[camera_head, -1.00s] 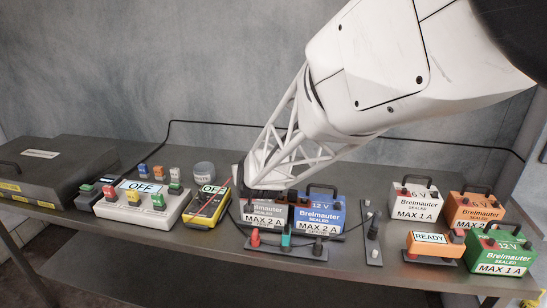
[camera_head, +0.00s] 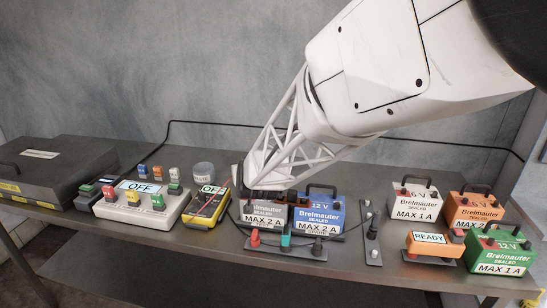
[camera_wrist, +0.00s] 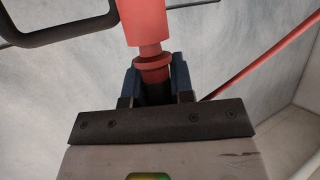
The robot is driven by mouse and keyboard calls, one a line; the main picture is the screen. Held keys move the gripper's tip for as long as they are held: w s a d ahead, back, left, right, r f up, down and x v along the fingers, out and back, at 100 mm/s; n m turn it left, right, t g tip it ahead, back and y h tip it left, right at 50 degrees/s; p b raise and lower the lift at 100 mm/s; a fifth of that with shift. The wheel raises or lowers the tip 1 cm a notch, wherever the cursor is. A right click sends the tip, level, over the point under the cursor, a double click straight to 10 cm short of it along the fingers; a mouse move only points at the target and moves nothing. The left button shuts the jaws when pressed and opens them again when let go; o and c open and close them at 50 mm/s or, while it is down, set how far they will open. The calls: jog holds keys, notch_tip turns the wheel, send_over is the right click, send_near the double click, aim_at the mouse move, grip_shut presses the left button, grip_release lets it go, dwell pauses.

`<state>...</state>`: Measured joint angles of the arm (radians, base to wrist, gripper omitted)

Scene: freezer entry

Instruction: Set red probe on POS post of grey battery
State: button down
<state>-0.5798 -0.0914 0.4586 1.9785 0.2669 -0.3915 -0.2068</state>
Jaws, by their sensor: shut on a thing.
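The grey battery (camera_head: 263,215), labelled MAX 2 A, stands mid-bench beside a blue battery. My gripper (camera_head: 264,190) is directly over it in the head view and hides its top and posts. In the wrist view my gripper (camera_wrist: 156,82) is shut on the red probe (camera_wrist: 144,22), whose thick red body and collar show between the blue-lined fingers. The probe's tip is out of sight, so I cannot tell whether it touches a post.
The blue battery (camera_head: 319,215) with a black handle is close on the right. A yellow multimeter (camera_head: 207,207) is on the left. A stand with red, teal and black plugs (camera_head: 287,242) lies in front. White (camera_head: 414,202), orange (camera_head: 474,212) and green (camera_head: 503,252) batteries stand at the right.

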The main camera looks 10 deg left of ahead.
jog(key=shift+f, duration=1.5)
dwell(0.4)
jog(key=c, duration=0.9)
grip_release()
jog(key=v, duration=0.7)
jog(key=shift+s+d, duration=0.15)
jog(key=shift+s, duration=0.15)
jog(key=shift+r, duration=0.15)
